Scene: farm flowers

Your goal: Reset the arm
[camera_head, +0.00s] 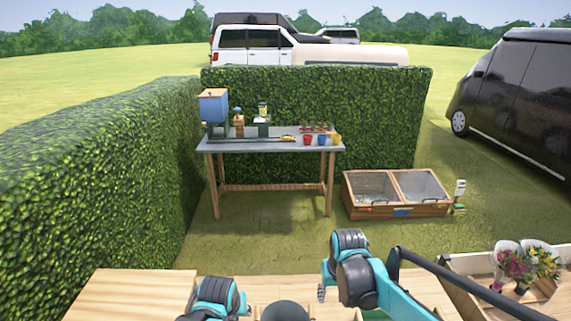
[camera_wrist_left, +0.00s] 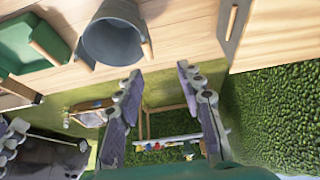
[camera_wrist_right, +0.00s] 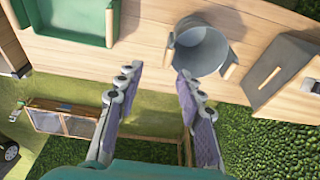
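My left gripper (camera_wrist_left: 158,76) is open in the left wrist view, with its two grey and purple fingers apart and nothing between them. My right gripper (camera_wrist_right: 158,74) is also open and empty in the right wrist view. In the head view both teal and dark arms are at the bottom, above the wooden surface (camera_head: 130,292). The right arm reaches up near the middle, and the left arm shows lower and further left. The fingers of both are mostly hidden there.
A grey bucket (camera_wrist_left: 112,40) and a green tray (camera_wrist_right: 75,20) are by the wooden surface. Wrapped flower bouquets (camera_head: 513,266) stand in a wooden crate at right. A potting table (camera_head: 270,146) and cold frame (camera_head: 396,207) stand beyond, with grass between and hedges (camera_head: 90,190) left and behind.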

